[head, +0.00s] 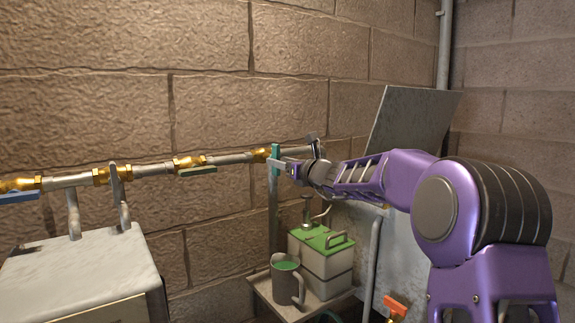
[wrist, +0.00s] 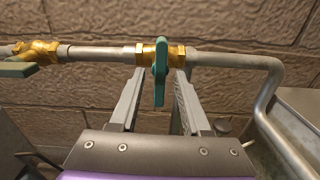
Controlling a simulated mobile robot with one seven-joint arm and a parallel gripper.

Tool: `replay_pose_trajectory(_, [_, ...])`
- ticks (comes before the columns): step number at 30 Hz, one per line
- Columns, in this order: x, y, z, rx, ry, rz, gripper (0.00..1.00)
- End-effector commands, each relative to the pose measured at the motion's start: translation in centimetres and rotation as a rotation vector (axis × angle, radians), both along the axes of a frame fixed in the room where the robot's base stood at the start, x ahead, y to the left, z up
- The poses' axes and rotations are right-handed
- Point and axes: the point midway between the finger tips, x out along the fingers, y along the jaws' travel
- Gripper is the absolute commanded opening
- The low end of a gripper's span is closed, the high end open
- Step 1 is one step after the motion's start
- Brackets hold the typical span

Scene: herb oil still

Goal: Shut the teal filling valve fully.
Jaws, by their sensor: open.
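The teal filling valve handle (head: 275,154) is at the right part of the brass-jointed pipe along the wall. In the wrist view the handle (wrist: 160,88) hangs down from its brass body (wrist: 178,51), crosswise to the pipe. My gripper (head: 287,162) is at the handle. In the wrist view my gripper (wrist: 157,78) is open, with one finger on each side of the handle.
A dark green valve handle (head: 197,171) lies along the pipe to the left, and a blue one (head: 18,196) is farther left. A green-topped can (head: 322,262) and a grey mug (head: 286,281) stand on a shelf below. A metal box (head: 75,270) is at left. An orange handle (head: 396,305) is low down.

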Motion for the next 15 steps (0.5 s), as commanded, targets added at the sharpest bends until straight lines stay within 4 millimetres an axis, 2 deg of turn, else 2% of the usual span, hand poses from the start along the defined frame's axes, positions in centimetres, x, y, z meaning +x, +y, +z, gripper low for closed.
replay_pose_trajectory(5, [-1.4, -1.0, -0.1, -0.001, 0.0, -0.002, 0.47])
replay_pose_trajectory(15, [-7.9, -5.5, 0.0, -0.003, -0.002, -0.005, 0.47])
